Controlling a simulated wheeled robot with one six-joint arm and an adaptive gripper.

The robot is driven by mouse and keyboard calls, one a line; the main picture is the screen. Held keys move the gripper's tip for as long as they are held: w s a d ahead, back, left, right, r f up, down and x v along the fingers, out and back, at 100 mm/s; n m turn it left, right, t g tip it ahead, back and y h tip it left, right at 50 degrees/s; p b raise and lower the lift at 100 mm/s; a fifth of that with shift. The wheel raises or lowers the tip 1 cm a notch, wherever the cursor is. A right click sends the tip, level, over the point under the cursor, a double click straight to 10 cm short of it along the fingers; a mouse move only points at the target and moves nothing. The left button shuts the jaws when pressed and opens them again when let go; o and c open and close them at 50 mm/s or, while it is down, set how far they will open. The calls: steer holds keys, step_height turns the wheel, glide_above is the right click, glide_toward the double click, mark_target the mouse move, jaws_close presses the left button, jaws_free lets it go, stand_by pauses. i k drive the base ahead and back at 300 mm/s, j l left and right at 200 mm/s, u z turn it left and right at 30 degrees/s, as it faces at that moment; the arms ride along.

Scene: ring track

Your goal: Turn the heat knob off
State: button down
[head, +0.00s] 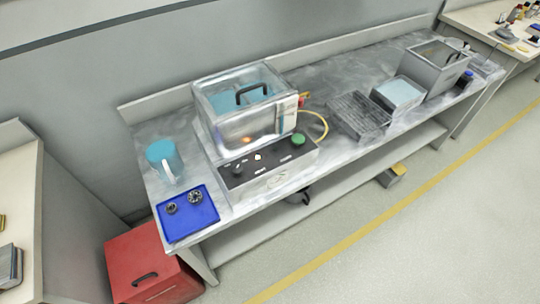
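A bench-top appliance with a clear glass-sided box (230,110) on top stands on the grey bench, left of its middle. Its dark front control panel (270,160) faces the aisle. The panel carries a small dark knob (238,171) at the left, a small pale knob or mark (257,156) in the middle and a round green knob or button (298,139) at the right. White lettering on the panel is too small to read, so I cannot tell which one is the heat knob or its setting. A small orange glow shows low in the glass box. My gripper is not in view.
A red box (140,255) stands on the floor.

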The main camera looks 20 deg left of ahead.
mark_target(237, 171)
steer(key=j+u, duration=1.05)
steer(key=i, duration=0.05)
